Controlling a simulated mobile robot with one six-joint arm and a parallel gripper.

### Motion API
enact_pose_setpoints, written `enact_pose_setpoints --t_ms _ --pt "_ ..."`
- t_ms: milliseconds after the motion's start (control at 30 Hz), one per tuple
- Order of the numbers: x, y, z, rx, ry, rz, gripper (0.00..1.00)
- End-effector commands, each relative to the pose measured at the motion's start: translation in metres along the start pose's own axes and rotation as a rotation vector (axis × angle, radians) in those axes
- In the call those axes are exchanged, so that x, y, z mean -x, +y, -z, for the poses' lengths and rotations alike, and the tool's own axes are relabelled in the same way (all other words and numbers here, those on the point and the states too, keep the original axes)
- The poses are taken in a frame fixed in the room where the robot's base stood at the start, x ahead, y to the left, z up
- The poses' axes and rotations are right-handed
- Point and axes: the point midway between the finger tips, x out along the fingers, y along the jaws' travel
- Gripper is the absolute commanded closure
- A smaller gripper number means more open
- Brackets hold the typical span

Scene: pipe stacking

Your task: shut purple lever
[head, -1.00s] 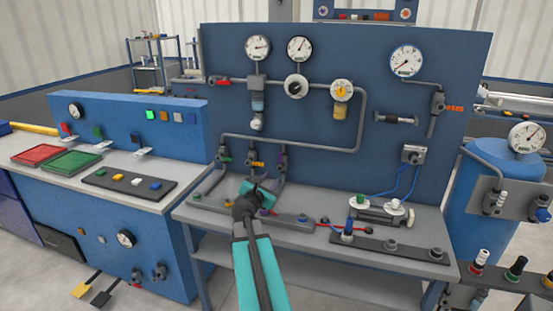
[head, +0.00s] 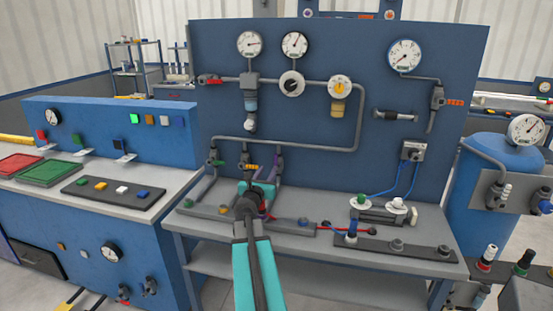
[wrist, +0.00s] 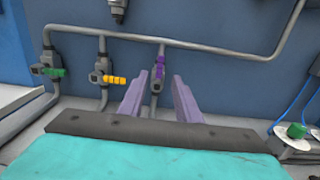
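The purple lever (wrist: 160,66) is on the rightmost of three small valves on vertical pipes, and it stands upright along its pipe in the wrist view. In the head view it shows as a small purple patch (head: 279,161), just right of and above my gripper (head: 262,186). In the wrist view my gripper (wrist: 159,82) has its two lilac fingers spread apart, one on each side of the purple-lever valve. Nothing is between them but that valve beyond; I cannot tell how far off it is or if they touch.
A green lever (wrist: 54,71) and an orange lever (wrist: 114,80) on the valves to the left both point sideways. A horizontal pipe (wrist: 215,45) runs above. Blue hoses and a green-topped fitting (wrist: 296,130) are at the right. The bench top (head: 200,222) lies below.

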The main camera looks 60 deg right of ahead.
Motion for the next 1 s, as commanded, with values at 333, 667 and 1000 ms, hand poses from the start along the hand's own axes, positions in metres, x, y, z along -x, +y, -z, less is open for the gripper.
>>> enact_pose_setpoints --t_ms 333,667,1000 --pt "-0.020 -0.001 0.000 0.000 0.000 0.003 0.70" --pt "-0.049 -0.001 0.000 -0.001 0.001 0.002 0.70" --pt "-0.079 -0.003 0.000 0.000 0.000 0.004 0.70"
